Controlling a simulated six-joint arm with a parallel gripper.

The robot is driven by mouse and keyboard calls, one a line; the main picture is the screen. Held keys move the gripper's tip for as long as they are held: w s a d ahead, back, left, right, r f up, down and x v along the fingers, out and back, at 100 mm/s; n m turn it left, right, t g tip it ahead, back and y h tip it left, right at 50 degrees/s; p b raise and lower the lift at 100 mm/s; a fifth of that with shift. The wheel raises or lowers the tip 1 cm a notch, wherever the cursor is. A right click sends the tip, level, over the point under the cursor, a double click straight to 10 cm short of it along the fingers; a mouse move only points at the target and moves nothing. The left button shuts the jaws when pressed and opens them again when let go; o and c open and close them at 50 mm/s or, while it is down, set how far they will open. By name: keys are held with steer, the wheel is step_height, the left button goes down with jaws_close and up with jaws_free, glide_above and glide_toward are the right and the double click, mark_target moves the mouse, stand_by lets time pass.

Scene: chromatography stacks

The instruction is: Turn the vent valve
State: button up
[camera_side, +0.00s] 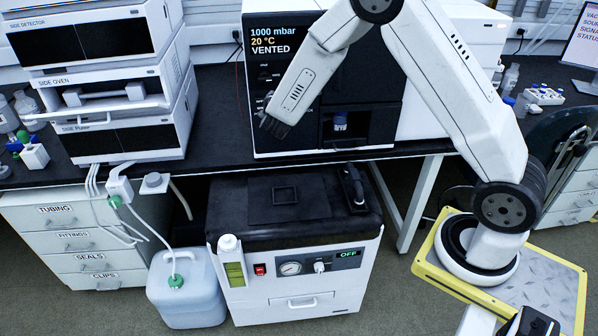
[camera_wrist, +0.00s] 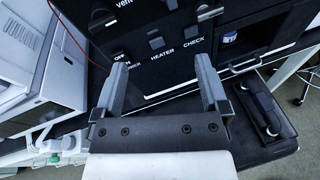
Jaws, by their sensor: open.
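The large instrument (camera_side: 300,75) stands on the bench, its display reading 1000 mbar, 20 °C, VENTED. My gripper (camera_side: 272,125) is in front of the lower left of its dark front panel. In the wrist view my gripper (camera_wrist: 160,68) has its two fingers spread apart with nothing between them. Beyond them is the control panel (camera_wrist: 140,25), with switches labelled power, heater and check. A partly cut-off label beginning "Ven" (camera_wrist: 125,3) is at the top edge.
A grey-white pump unit (camera_side: 300,245) reading OFF sits below the bench. Stacked modules (camera_side: 115,80) stand to the left. A small vial with a blue cap (camera_side: 340,121) sits in the instrument's opening. A red wire (camera_wrist: 68,30) hangs left of the panel.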

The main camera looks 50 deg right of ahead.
mark_target(265, 79)
steer(key=w+n+t, duration=0.1)
steer(key=w+a+n+t, duration=0.1)
steer(key=w, duration=0.1)
steer(key=w+a+r+n+t, duration=0.1)
steer(key=w+n+t, duration=0.1)
steer(key=shift+d, duration=0.1)
steer(key=shift+x, duration=3.8)
steer(key=shift+f, duration=0.1)
jaws_close()
